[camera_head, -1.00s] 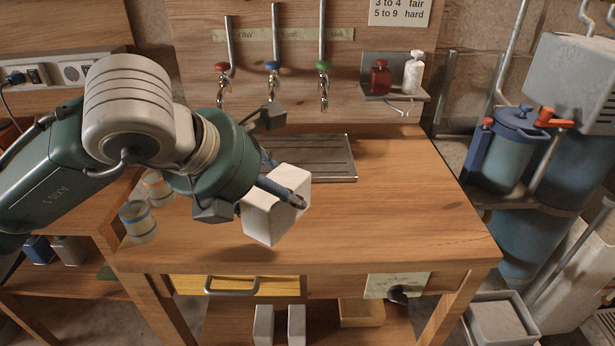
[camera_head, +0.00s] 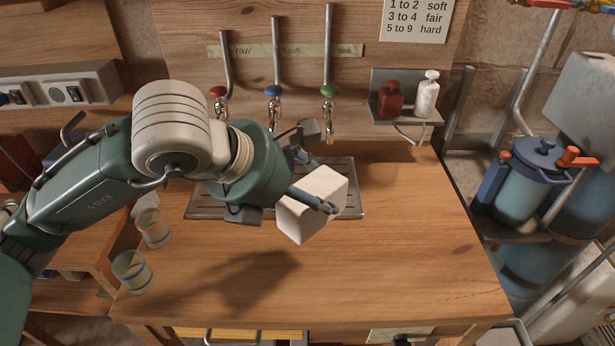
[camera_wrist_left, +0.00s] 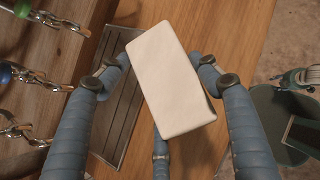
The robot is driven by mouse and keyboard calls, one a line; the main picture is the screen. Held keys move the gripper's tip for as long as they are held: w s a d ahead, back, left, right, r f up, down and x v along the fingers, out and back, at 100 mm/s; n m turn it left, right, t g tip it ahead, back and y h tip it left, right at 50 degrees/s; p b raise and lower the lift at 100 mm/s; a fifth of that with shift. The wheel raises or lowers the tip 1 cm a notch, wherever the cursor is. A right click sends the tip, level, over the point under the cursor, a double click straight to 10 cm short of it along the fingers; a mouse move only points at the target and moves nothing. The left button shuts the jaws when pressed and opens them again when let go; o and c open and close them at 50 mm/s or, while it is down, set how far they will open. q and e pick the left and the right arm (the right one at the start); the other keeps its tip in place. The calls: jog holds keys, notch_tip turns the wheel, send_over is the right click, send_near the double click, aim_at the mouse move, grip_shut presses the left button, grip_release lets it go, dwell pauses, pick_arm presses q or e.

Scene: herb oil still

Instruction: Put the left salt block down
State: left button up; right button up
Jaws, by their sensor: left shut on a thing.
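A white salt block (camera_head: 312,205) is held tilted in my left gripper (camera_head: 318,183), above the wooden table (camera_head: 400,260). In the head view the block overlaps the right part of the grooved metal drip tray (camera_head: 349,205). How high it hangs is hard to tell, but a shadow of my arm falls on the table to its lower left. My right gripper does not show.
Three taps with red, blue (camera_head: 273,92) and green handles stand behind the tray. Two glasses (camera_head: 133,271) stand at the table's left side. A small shelf (camera_head: 406,110) holds a red and a white bottle. The right half of the tabletop is clear.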

pick_arm(q)
jog(key=f, duration=0.6)
jog(key=f+p, duration=0.1)
jog(key=f, duration=0.6)
jog(key=shift+w+d+f, duration=0.1)
jog(key=shift+w+f, duration=0.1)
jog(key=shift+f, duration=0.05)
jog(key=shift+f, duration=0.1)
jog(key=o, duration=1.9)
jog(key=shift+s+f, duration=0.15)
jog(key=shift+o, duration=0.2)
